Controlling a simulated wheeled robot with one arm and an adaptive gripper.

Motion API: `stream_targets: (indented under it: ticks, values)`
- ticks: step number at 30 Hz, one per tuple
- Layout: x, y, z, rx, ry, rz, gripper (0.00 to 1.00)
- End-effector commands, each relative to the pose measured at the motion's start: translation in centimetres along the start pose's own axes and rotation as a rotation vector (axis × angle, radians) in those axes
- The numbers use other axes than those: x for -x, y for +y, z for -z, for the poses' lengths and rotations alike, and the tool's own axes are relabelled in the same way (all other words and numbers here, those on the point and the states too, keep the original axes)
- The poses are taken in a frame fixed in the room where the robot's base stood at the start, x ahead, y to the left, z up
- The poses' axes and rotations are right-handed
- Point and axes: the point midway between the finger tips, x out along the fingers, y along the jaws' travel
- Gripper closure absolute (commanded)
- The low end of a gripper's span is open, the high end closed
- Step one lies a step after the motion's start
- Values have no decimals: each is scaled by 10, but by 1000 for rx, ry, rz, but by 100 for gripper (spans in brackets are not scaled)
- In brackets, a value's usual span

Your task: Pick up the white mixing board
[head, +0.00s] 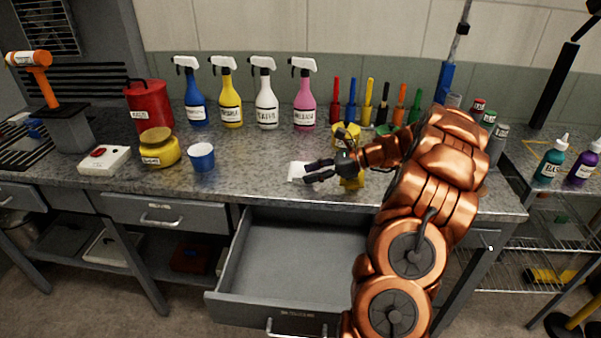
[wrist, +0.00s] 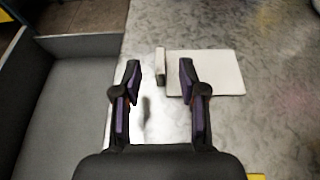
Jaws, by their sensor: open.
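The white mixing board (wrist: 217,73) lies flat on the metal workbench (wrist: 275,130), with a small raised handle-like end (wrist: 160,66) at its left in the wrist view. In the head view only a white part of the board (head: 297,172) shows, beside my gripper; the rest is hidden behind it. My gripper (wrist: 160,75) is open, with nothing held between its dark fingers. The raised end shows between the fingertips, and the right fingertip overlaps the board's left part in the picture. I cannot tell whether they touch. My gripper also shows in the head view (head: 308,174).
An open, empty drawer (head: 290,265) juts out below the bench front. Spray bottles, including a pink one (head: 304,100), line the back. Bench right of the board is clear in the wrist view.

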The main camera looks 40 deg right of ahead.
Motion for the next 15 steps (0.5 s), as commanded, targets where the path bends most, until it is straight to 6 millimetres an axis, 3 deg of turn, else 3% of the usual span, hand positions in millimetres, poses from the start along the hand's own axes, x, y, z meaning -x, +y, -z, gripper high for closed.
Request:
stream_targets:
  ticks: [5,11,15]
  values:
    - [-20,0,-1,-1,0,-1,58]
    - [-22,0,0,0,0,0,58]
    - [-22,0,0,0,0,0,70]
